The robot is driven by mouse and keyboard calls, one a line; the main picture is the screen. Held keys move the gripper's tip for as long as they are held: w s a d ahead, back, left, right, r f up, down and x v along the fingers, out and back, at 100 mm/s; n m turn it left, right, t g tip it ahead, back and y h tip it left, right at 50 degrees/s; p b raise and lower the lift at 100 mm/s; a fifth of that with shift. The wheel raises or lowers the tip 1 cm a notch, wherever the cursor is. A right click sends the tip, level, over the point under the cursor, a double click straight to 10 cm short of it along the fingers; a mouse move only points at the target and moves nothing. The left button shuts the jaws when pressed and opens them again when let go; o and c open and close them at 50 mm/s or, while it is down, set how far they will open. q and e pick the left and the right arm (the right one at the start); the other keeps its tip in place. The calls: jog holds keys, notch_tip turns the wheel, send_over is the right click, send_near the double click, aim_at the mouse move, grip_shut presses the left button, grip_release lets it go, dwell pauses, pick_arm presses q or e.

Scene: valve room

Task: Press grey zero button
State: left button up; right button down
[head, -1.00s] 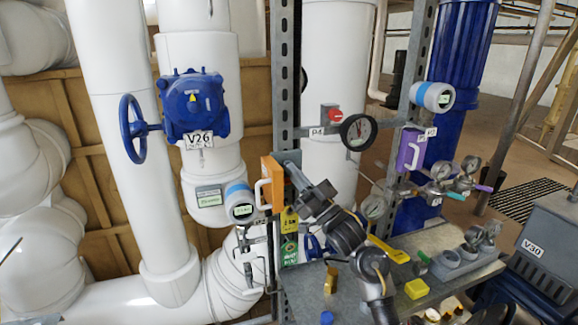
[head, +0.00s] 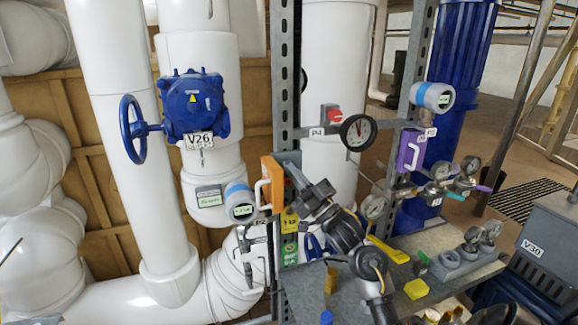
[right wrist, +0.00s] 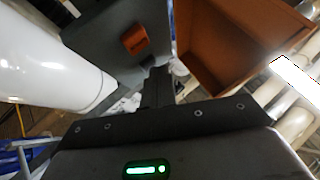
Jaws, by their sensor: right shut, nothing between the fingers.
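I cannot make out a grey zero button in either view; my right gripper may hide it. My right gripper (head: 293,172) is shut and empty, its tip at the upright rail just right of an orange box with a white handle (head: 270,186). In the right wrist view the shut fingers (right wrist: 157,78) point at a dark grey panel (right wrist: 100,50) that bears a small orange block (right wrist: 137,39). Whether the tip touches the panel I cannot tell. A round transmitter with a blue band and lit display (head: 240,203) hangs just left of the orange box. My left gripper is not in view.
A purple box (head: 411,150) is further right. Below is a grey bench (head: 448,238) with a yellow block (head: 416,289). Blue valve V26 (head: 194,107) is at left.

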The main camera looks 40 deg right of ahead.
jog(key=shift+s+a, duration=0.2)
jog(key=shift+s, duration=0.6)
jog(key=shift+p, duration=0.3)
jog(key=s, duration=0.1)
jog(key=s+a+p, duration=0.1)
jog(key=s, duration=0.2)
jog(key=shift+s+a+p, duration=0.3)
jog(key=shift+s+a, duration=0.05)
dwell(0.3)
